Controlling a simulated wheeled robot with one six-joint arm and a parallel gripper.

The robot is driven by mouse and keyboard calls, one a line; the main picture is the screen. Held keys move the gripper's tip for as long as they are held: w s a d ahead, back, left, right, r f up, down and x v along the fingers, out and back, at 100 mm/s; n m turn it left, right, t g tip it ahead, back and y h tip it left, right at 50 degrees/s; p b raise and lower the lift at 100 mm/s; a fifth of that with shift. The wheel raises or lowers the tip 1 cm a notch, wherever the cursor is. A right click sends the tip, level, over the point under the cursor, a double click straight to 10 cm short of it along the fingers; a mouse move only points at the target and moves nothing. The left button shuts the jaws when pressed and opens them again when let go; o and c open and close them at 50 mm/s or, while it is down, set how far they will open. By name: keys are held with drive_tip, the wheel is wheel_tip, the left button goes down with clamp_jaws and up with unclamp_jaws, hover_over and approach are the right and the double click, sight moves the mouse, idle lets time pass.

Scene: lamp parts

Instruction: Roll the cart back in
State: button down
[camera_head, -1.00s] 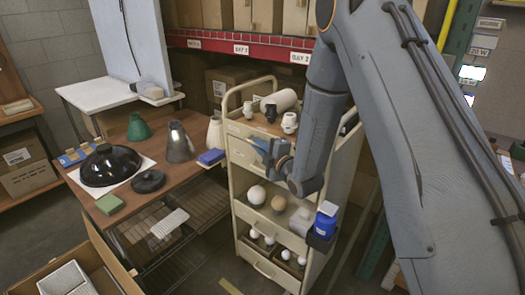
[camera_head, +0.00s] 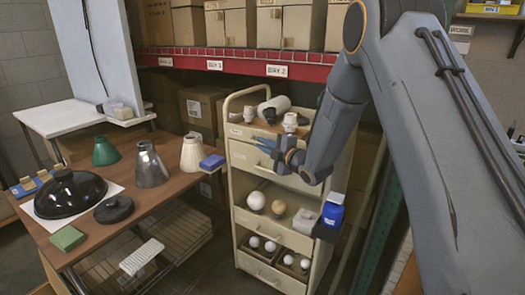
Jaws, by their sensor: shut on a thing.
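The cart (camera_head: 245,216) is a tall cream trolley with a curved rail on top, a drawer front and open shelves. It stands upright right of the wooden table, before the red-edged racking. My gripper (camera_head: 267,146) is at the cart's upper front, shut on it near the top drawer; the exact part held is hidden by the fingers. White lamp sockets (camera_head: 290,122) and a white roll (camera_head: 273,106) are on its top. A white bulb (camera_head: 256,200) and a tan bulb (camera_head: 278,207) sit on the middle shelf, with small white bulbs (camera_head: 270,246) lower down.
The wooden table (camera_head: 128,200) on the left holds lamp shades, a black dome (camera_head: 68,193) and a blue block (camera_head: 211,162) at its corner, close to the cart. Racking with cartons (camera_head: 200,110) stands behind.

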drive_tip(key=shift+w+d, duration=0.2)
idle(0.3)
drive_tip(key=c, duration=1.8)
unclamp_jaws()
drive_tip(key=shift+w+d, duration=0.15)
drive_tip(key=shift+c, duration=0.2)
drive_tip(key=b+v, duration=0.1)
drive_tip(key=v, duration=0.6)
drive_tip(key=shift+s+b, duration=0.3)
drive_tip(key=shift+s, duration=0.1)
drive_tip(key=shift+d, duration=0.15)
